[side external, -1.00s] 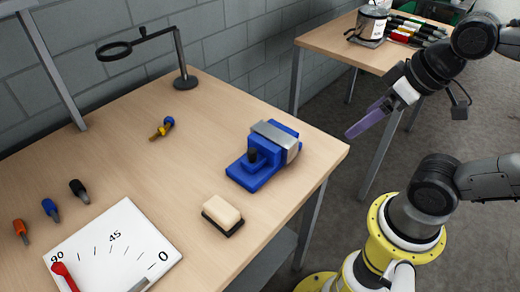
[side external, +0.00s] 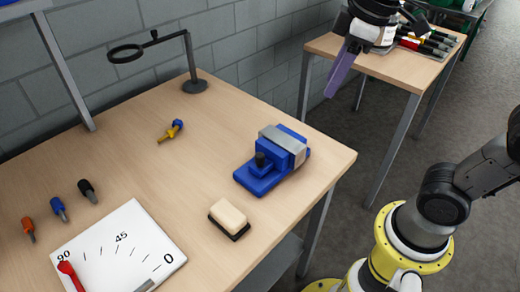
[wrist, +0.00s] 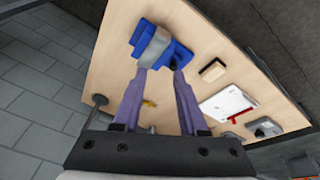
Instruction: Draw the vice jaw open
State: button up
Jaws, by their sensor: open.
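The blue vice (side external: 270,165) sits near the right end of the wooden workbench, with a grey metal jaw plate (side external: 284,143) on top and a dark knob (side external: 260,158) at its front. My gripper (side external: 331,92) is in the air above and behind the vice in the side view, with its purple fingers pointing down, clear of the vice. In the wrist view my gripper (wrist: 160,72) is open, its two purple fingers apart and nothing between them. The vice (wrist: 160,45) shows beyond the fingertips, partly covered by them.
A brush (side external: 229,218) lies in front of the vice. A yellow-blue screwdriver (side external: 171,131), a magnifier stand (side external: 194,85), several short drivers and a white angle dial board (side external: 120,255) lie further left. A second table (side external: 385,70) with pens stands behind.

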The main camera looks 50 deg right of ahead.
jog(key=w+a+f+n+g, duration=0.2)
jog(key=w+a, duration=0.3)
jog(key=w, duration=0.3)
jog(key=n+g, duration=0.1)
send_near(259, 155)
notch_tip(259, 155, down, 9)
jog(key=shift+a+r, duration=0.1)
grip_shut()
jog(key=shift+w+r, duration=0.1)
dwell(1.2)
